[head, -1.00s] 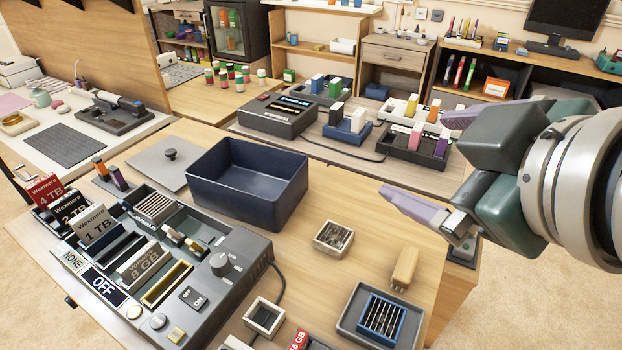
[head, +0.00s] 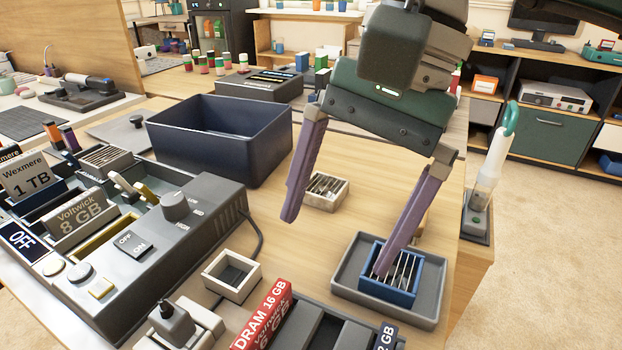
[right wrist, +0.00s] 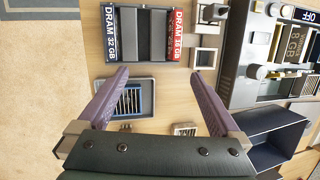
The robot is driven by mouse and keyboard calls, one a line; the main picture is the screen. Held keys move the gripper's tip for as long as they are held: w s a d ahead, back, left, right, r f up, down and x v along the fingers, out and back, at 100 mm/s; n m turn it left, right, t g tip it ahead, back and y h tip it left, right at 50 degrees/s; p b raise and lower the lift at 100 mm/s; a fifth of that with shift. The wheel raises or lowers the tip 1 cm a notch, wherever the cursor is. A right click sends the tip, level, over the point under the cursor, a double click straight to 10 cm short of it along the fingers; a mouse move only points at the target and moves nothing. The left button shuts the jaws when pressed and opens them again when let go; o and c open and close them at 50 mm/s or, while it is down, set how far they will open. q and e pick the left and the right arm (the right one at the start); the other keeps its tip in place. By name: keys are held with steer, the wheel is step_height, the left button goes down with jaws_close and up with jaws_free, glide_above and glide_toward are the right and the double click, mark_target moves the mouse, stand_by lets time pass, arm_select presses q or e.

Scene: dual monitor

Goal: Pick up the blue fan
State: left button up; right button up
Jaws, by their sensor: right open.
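The blue fan (head: 412,290), a square blue frame with pale slats, sits in a shallow grey tray (head: 345,284) at the front right of the wooden table. It also shows in the right wrist view (right wrist: 134,98), beside the inner side of the left-hand finger. My right gripper (head: 336,243) is open and empty, its purple fingers pointing down. In the head view one fingertip overlaps the fan and hides part of it; I cannot tell whether they touch. In the right wrist view the gripper (right wrist: 160,75) spans wide. My left gripper is not in view.
A beige slatted block (head: 325,192) stands behind the fan tray. A DRAM holder (head: 318,330) is in front, with a small white open box (head: 232,275) nearby. A dark blue bin (head: 218,150) and a grey control console (head: 165,235) fill the left.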

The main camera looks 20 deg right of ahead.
mark_target(394, 266)
steer(key=w+d+f+h, duration=0.15)
steer(key=d+h, duration=0.25)
steer(key=d, duration=0.4)
steer(key=shift+n, duration=0.3)
steer(key=f, duration=0.3)
steer(key=f+b, duration=0.1)
steer(key=f, duration=0.2)
steer(key=f+b, duration=0.1)
steer(key=f, duration=0.2)
steer(key=shift+s+d+f, duration=0.2)
steer(key=shift+d+f, duration=0.05)
steer(key=c, duration=1.4)
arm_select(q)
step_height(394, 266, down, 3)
arm_select(e)
steer(key=shift+r, duration=0.2)
